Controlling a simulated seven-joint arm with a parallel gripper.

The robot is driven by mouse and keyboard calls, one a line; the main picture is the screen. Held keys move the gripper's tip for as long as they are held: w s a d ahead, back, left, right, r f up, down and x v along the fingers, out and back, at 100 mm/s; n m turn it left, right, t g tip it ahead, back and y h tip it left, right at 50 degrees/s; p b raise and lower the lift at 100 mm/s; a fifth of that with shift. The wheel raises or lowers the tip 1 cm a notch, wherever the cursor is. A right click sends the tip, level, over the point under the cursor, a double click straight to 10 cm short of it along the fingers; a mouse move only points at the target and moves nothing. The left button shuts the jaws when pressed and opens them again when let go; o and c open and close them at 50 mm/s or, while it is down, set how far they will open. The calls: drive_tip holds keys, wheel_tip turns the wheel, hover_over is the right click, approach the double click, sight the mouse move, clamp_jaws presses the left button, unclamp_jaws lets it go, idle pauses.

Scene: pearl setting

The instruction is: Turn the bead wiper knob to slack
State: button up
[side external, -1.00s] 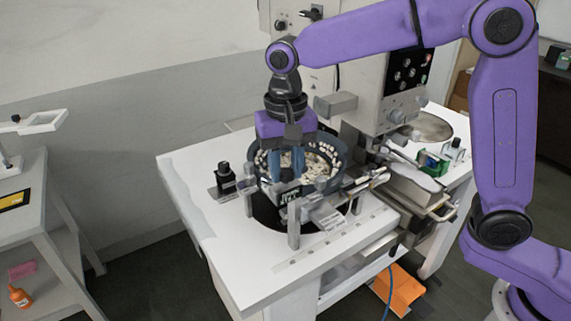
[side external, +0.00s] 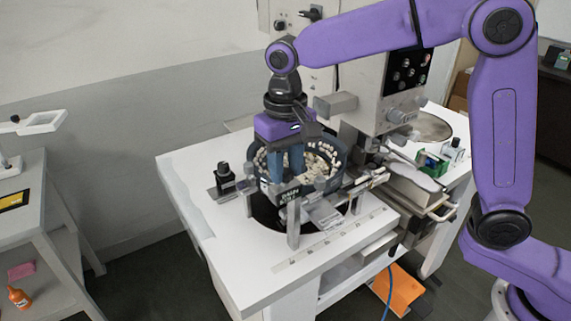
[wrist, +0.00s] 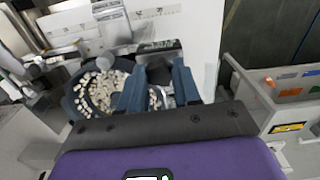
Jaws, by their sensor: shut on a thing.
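My gripper (side external: 286,172) points straight down at the near-left part of the round dark bowl (side external: 340,154), which holds many pale beads. Its two blue-grey fingers are close together at the bowl's rim. In the wrist view my gripper (wrist: 158,92) has its fingers on either side of a small gap over the bowl's edge, next to a dark labelled plate (wrist: 158,46). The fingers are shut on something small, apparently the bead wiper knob. The knob is hidden by the fingers, so its pointer and setting cannot be read.
Metal posts (side external: 293,228) and brackets stand close around the bowl. A black knobbed device (side external: 224,178) stands left of it. A grey control cabinet (side external: 398,92) rises behind to the right. The white table's (side external: 262,278) front left is clear.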

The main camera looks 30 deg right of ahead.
sight(288, 173)
drive_tip(key=o, duration=1.1)
drive_tip(key=shift+c, duration=0.2)
drive_tip(key=shift+r, duration=0.15)
wheel_tip(288, 173, up, 17)
drive_tip(key=shift+r, duration=0.1)
drive_tip(key=s+d+f+n, duration=0.6)
drive_tip(key=s+d+f, duration=0.3)
drive_tip(key=s+f, duration=0.2)
drive_tip(key=s+d+f+n, duration=0.6)
drive_tip(key=s+d+f, duration=0.4)
drive_tip(key=s, duration=0.5)
drive_tip(key=shift+f, duration=0.85)
